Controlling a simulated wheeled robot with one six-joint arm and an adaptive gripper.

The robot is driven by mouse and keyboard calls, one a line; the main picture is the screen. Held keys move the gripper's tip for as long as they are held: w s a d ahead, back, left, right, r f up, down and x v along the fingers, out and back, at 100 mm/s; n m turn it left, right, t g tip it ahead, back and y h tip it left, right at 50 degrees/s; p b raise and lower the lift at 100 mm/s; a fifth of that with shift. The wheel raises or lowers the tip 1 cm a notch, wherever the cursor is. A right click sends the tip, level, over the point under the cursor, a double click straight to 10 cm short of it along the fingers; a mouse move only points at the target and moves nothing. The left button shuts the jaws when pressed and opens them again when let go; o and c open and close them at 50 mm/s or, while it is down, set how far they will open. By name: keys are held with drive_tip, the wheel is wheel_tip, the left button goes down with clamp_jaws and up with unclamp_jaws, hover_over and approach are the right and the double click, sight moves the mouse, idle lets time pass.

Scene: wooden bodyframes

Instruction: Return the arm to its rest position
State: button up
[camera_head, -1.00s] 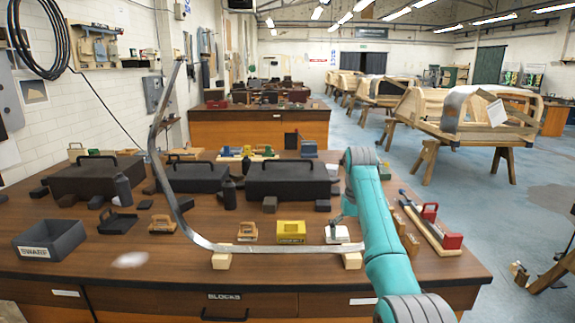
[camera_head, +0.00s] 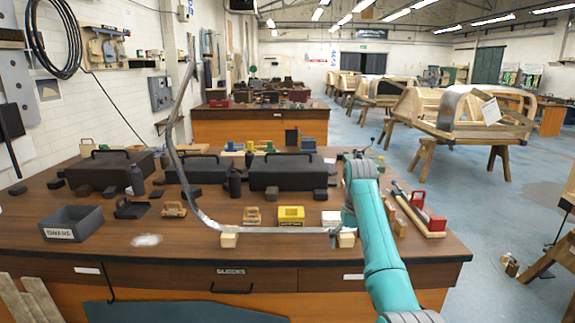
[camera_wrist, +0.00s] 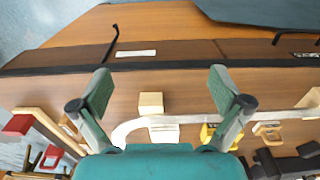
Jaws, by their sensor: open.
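My teal arm reaches over the right part of the brown workbench (camera_head: 190,258).
A yellow box (camera_head: 291,215), a grey open tray (camera_head: 72,223) and black cases (camera_head: 281,171) crowd the bench. Open blue floor (camera_head: 465,215) lies right of the bench; wooden bodyframes (camera_head: 455,110) stand behind.

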drive_tip(key=s+f+t, duration=0.2)
drive_tip(key=s+f, duration=0.2)
drive_tip(key=f, duration=1)
drive_tip(key=s+f+t, duration=0.1)
drive_tip(key=s+f, duration=0.3)
drive_tip(key=f, duration=1.1)
drive_tip(key=s+f+t, duration=0.2)
drive_tip(key=s+f, duration=0.5)
drive_tip(key=s, duration=0.2)
drive_tip(key=s+f+t, duration=0.2)
drive_tip(key=s+f, duration=0.4)
drive_tip(key=s, duration=0.4)
drive_tip(key=s+r+t, duration=0.2)
drive_tip(key=s, duration=1)
drive_tip(key=s+r+t, duration=0.1)
drive_tip(key=s+r, duration=0.2)
drive_tip(key=s, duration=0.9)
drive_tip(key=s+r+t, duration=0.2)
drive_tip(key=s+r, duration=0.6)
drive_tip(key=r, duration=0.3)
drive_tip(key=s+r+t, duration=0.2)
drive_tip(key=s+r, duration=0.7)
drive_tip(key=r, duration=0.3)
drive_tip(key=shift+r, duration=0.25)
